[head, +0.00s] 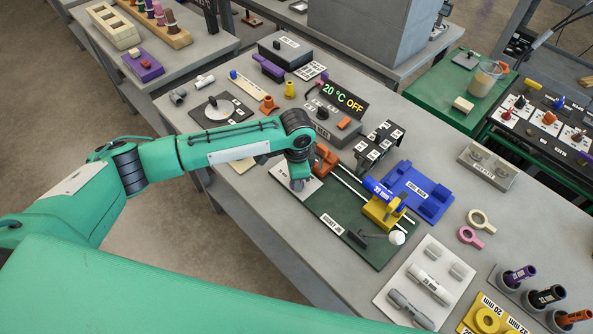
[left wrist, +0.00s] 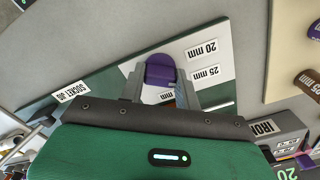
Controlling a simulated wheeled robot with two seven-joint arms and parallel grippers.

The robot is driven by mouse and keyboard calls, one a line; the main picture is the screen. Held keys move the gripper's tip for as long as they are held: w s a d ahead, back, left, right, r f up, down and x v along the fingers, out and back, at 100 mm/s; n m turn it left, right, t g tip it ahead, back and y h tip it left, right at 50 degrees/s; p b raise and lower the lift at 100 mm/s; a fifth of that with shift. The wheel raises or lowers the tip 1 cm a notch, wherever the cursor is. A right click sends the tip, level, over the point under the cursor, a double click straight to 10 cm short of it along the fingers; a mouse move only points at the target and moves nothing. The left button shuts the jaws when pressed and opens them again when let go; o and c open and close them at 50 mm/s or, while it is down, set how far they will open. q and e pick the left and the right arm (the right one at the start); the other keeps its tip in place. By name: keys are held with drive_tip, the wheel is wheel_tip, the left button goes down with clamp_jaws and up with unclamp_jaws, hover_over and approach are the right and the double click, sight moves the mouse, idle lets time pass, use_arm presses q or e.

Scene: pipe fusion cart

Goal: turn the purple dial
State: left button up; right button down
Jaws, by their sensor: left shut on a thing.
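The purple dial (left wrist: 160,70) shows in the left wrist view on a white plate (left wrist: 212,50) marked 20 mm and 25 mm, with other labels partly covered. My left gripper (left wrist: 161,90) is shut on the dial, one finger on each side of it. In the head view my left gripper (head: 297,185) points down onto the white plate (head: 312,186) at the left end of the green socket jig board (head: 325,225). The dial is mostly hidden there by the gripper. My right gripper is in neither view.
Beside the dial are an orange clamp (head: 325,158), rails and a yellow holder (head: 383,210) with a blue 32 mm pipe (head: 380,188). A grey unit (head: 330,122) with a "20 °C OFF" display stands behind. The bench front edge is clear.

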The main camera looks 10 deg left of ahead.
use_arm(q)
drive_tip(key=m+p, duration=0.1)
drive_tip(key=m, duration=0.2)
drive_tip(key=shift+r, duration=0.2)
drive_tip(key=m+p, duration=0.1)
drive_tip(key=m, duration=0.1)
drive_tip(key=shift+m, duration=0.3)
drive_tip(key=m+p, duration=0.1)
drive_tip(key=m, duration=0.1)
drive_tip(key=shift+f+m, duration=0.1)
drive_tip(key=shift+m, duration=0.2)
drive_tip(key=shift+m+p, duration=0.3)
drive_tip(key=shift+m, duration=1.2)
drive_tip(key=o, duration=1)
